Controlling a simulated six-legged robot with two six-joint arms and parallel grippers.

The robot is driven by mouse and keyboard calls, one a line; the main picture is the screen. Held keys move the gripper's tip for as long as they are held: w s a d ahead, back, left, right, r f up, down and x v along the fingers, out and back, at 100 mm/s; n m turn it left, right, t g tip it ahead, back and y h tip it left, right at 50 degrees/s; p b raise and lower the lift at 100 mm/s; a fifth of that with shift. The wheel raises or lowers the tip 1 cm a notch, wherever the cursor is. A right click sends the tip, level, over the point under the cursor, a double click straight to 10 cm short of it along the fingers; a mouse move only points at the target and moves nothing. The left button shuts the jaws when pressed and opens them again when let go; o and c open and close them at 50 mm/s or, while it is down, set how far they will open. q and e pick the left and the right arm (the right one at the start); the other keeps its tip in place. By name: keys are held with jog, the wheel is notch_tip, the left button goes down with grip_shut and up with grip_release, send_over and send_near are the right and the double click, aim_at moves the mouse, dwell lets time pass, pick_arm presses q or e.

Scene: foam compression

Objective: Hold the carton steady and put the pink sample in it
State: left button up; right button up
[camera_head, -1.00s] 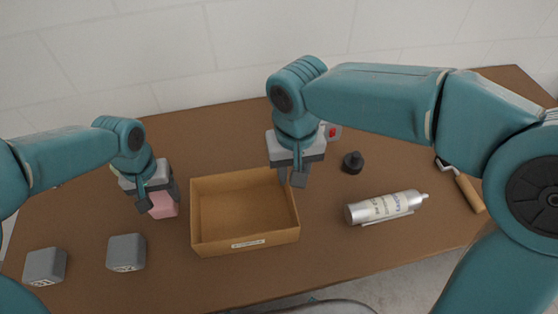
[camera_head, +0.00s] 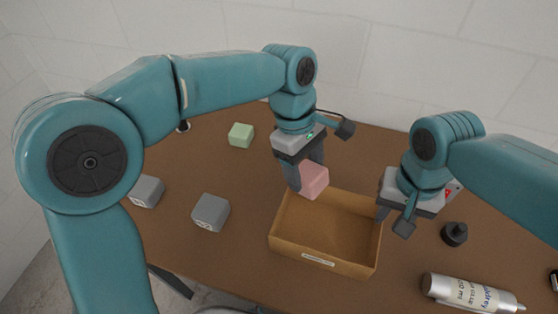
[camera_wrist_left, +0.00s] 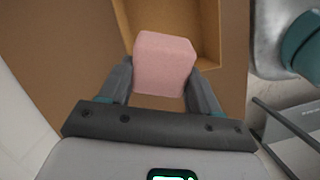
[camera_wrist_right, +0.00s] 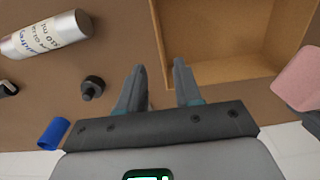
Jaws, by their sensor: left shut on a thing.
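The pink sample (camera_head: 313,181) is a small pink block held in my left gripper (camera_head: 308,180), which is shut on it. It is raised at the carton's back left edge, and it shows between the fingers in the left wrist view (camera_wrist_left: 164,65). The carton (camera_head: 322,258) is an open, shallow brown box with a label on its front; the visible inside is empty. My right gripper (camera_head: 390,217) is at the carton's right wall.
Two grey blocks (camera_head: 210,212) (camera_head: 147,191) lie left of the carton, and a green block (camera_head: 241,135) lies behind them. A black knobbed piece (camera_head: 454,234) and a silver bottle (camera_head: 468,294) are at the right. A blue item (camera_wrist_right: 53,133) shows in the right wrist view.

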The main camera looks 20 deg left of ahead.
aim_at(370, 247)
jog(key=shift+s, duration=0.1)
pick_arm(q)
jog(key=s+d+r+n+t+h, duration=0.1)
jog(key=s+d+r+n, duration=0.2)
jog(key=d+n, duration=0.1)
jog(key=shift+s+d+r+n, duration=0.2)
jog(key=shift+d+n, duration=0.2)
jog(key=shift+d, duration=0.15)
pick_arm(e)
jog(key=shift+f, duration=0.55)
notch_tip(370, 247, down, 11)
jog(key=shift+r, duration=0.1)
grip_shut()
